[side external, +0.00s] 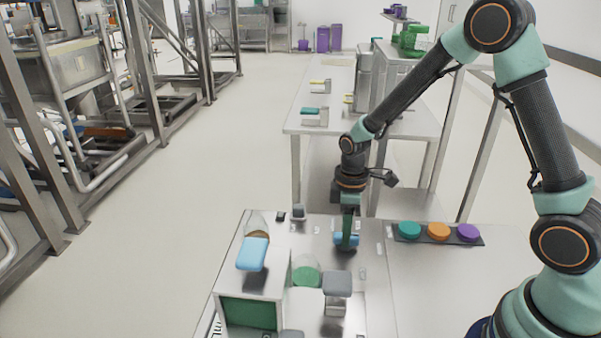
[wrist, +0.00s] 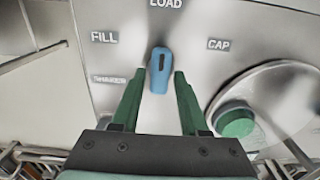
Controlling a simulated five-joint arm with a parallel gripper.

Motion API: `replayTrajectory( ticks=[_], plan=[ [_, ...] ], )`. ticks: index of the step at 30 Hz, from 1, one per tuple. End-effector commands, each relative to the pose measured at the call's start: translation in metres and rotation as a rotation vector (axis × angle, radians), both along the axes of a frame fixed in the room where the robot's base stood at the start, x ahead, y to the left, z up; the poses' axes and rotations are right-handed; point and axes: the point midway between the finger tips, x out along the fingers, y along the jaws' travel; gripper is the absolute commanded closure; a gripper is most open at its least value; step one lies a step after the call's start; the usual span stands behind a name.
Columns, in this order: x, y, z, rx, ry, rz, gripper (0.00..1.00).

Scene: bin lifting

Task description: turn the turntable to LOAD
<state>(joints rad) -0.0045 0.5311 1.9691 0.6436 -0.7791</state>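A blue knob (wrist: 160,72) with a dark mark on its upper part sits on the metal panel in the wrist view. Its long axis runs nearly up and down, roughly in line with the LOAD label (wrist: 166,3) above. FILL (wrist: 104,37) is at its left and CAP (wrist: 218,44) at its right. My gripper (wrist: 158,72) has its green fingers apart, one on each side of the knob, with visible gaps. In the side view, my gripper (side external: 346,245) points down at the blue knob (side external: 340,239) and partly hides it.
A round clear part with a green centre (wrist: 237,121) lies right of the knob in the wrist view. Teal, orange and purple discs (side external: 438,231) lie at right.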

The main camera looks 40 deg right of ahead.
Motion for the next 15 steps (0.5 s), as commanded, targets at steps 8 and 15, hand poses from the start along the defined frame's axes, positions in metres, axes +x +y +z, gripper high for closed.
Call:
replayTrajectory(
  ticks=[8, 15],
  plan=[
    [0.000, 0.000, -0.001, 0.000, -0.001, 0.001, 0.40],
    [0.001, 0.000, 0.013, 0.000, -0.006, 0.001, 0.40]
  ],
)
